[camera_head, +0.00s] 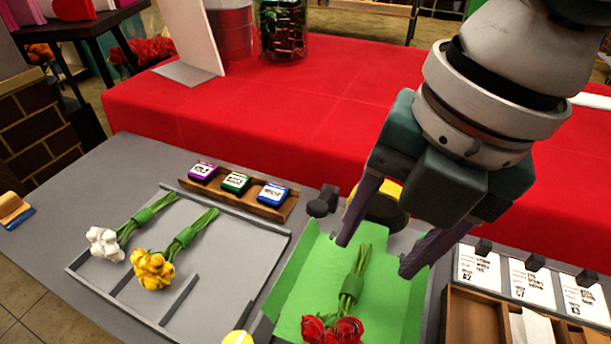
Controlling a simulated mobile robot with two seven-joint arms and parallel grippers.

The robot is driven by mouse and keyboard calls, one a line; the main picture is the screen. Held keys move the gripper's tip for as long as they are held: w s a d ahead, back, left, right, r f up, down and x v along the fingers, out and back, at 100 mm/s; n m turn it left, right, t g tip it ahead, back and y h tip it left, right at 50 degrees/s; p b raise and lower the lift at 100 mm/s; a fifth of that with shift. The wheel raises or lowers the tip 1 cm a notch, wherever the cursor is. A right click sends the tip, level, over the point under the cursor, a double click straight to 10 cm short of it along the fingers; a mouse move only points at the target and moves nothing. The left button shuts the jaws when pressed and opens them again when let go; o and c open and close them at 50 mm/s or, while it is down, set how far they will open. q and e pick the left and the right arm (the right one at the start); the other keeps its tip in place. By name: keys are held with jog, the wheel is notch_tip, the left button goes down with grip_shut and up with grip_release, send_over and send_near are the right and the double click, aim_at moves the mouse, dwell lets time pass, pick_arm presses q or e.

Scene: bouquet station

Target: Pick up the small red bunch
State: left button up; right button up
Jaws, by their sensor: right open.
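The small red bunch (345,309) lies on a green sheet (300,278) with raised sides, its red blooms toward the near edge and its green-wrapped stems pointing away. My right gripper (373,254) is open above the sheet, its two purple fingers apart on either side of the stem end. The fingers do not appear to touch the bunch; the exact height gap is hard to tell. My left gripper does not show.
A grey tray (228,262) at the left holds a white bunch (106,243) and a yellow bunch (154,268). Colored ink pads sit in a wooden holder (255,209). Cards (478,268) and a wooden box (470,318) stand at the right. A red-covered table (290,110) lies behind.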

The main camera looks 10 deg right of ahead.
aim_at(353, 290)
jog(key=f, duration=0.3)
jog(key=shift+w+a+f, duration=0.15)
jog(key=shift+a+f, duration=0.25)
jog(key=f, duration=0.4)
jog(key=f+b, duration=0.1)
jog(key=f, duration=0.1)
jog(key=shift+w+a, duration=0.2)
jog(key=shift+a, duration=0.05)
jog(key=shift+r, duration=0.1)
grip_shut()
